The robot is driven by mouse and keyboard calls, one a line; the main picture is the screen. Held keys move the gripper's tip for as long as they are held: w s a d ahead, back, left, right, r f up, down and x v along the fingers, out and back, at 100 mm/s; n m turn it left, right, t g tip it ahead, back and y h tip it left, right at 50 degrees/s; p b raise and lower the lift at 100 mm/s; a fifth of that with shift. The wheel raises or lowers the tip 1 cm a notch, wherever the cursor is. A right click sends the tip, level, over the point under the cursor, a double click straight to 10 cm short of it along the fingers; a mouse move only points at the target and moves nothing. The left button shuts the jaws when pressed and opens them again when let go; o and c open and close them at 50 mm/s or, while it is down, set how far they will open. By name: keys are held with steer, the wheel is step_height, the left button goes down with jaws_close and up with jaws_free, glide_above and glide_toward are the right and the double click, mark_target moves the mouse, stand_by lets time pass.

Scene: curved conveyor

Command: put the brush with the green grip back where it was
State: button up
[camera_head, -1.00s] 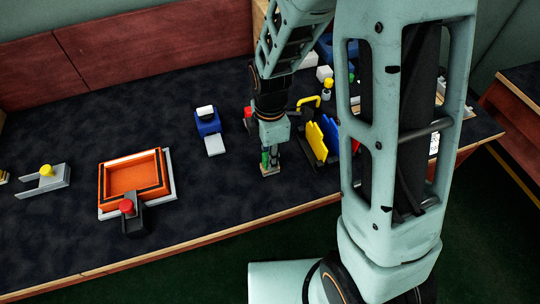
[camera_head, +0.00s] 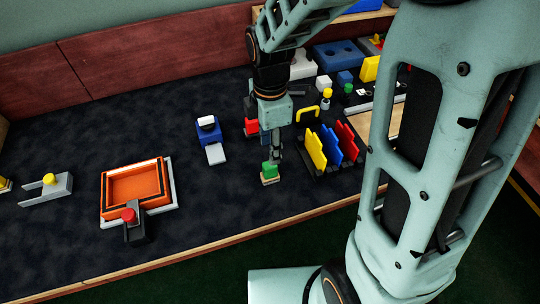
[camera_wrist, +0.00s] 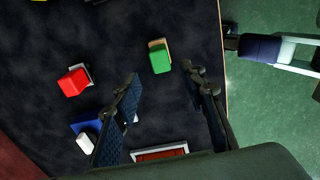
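The brush with the green grip (camera_head: 270,169) stands on the dark table near its front edge, its pale tan base down. It also shows in the wrist view (camera_wrist: 161,61), past the fingertips and between their lines. My gripper (camera_head: 278,158) is just above and behind it in the head view. In the wrist view my gripper (camera_wrist: 160,76) has its two fingers spread wide, with nothing between them. A red-topped block with a grey base (camera_wrist: 73,82) stands beyond the left finger; it shows partly behind my gripper in the head view (camera_head: 251,127).
A rack with yellow, blue and red plates (camera_head: 316,150) stands close to the right of the brush. A blue and white device (camera_head: 208,130) is to the left. An orange tray (camera_head: 170,203) and a red-knobbed black piece (camera_head: 130,217) are farther left. Table between is clear.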

steer(key=shift+r, duration=1.65)
steer(key=shift+w, duration=0.1)
